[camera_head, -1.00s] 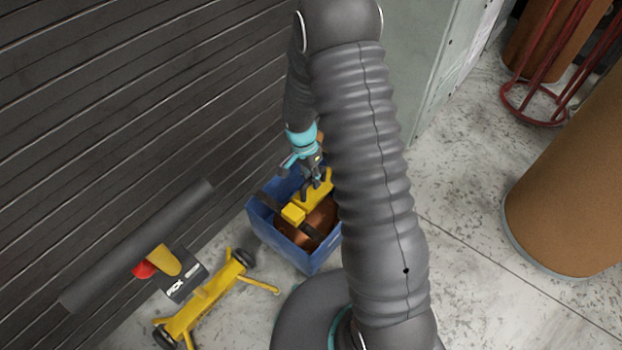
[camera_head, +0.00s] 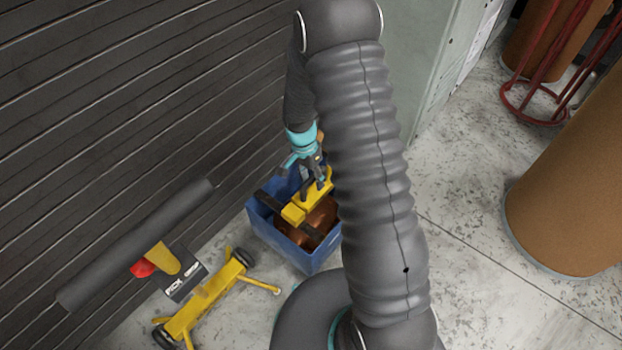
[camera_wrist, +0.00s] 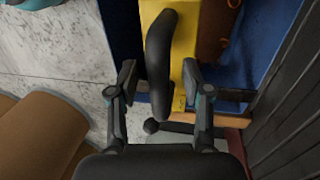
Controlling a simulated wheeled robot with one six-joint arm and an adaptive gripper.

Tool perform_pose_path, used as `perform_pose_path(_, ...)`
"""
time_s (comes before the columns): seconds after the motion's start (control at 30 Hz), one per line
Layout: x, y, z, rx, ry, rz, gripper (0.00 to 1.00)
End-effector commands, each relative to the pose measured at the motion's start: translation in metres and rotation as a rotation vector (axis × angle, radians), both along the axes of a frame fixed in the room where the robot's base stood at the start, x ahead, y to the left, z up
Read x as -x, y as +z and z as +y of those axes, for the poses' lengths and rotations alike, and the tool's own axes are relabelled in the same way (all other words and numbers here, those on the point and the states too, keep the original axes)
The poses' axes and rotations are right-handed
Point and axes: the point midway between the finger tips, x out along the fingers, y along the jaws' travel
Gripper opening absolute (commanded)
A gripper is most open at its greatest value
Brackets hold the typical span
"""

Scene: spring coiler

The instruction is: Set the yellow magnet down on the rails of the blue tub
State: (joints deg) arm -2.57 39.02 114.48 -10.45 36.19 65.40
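The yellow magnet (camera_head: 293,213) lies across the top of the blue tub (camera_head: 263,226), at the level of its dark rails (camera_head: 270,200). Its far end is partly hidden by my gripper and arm, so full contact with both rails cannot be seen. In the wrist view the magnet (camera_wrist: 184,45) has a black handle (camera_wrist: 160,60) on top. My gripper (camera_wrist: 157,82) is open, with one finger on each side of the handle and gaps between. In the head view my gripper (camera_head: 313,184) is just above the magnet.
Copper-coloured material (camera_head: 318,222) sits inside the tub. A dark slatted wall (camera_head: 110,110) stands close on the left. A yellow wheeled stand (camera_head: 205,297) is on the floor at front left. Brown drums (camera_head: 575,190) stand at right, with open floor (camera_head: 465,240) between.

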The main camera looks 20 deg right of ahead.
Motion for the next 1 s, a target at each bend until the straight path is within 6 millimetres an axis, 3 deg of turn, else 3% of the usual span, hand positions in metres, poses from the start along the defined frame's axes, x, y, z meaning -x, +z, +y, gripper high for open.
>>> perform_pose_path(0.23,0.001,0.000,0.000,0.000,0.000,0.001,0.49)
perform_pose_path(0.37,-0.002,0.010,0.001,0.000,0.000,-0.001,0.49)
perform_pose_path(0.8,-0.014,0.090,0.011,0.000,-0.001,-0.002,0.49)
perform_pose_path(1.0,-0.017,0.112,0.013,0.000,0.000,-0.001,0.49)
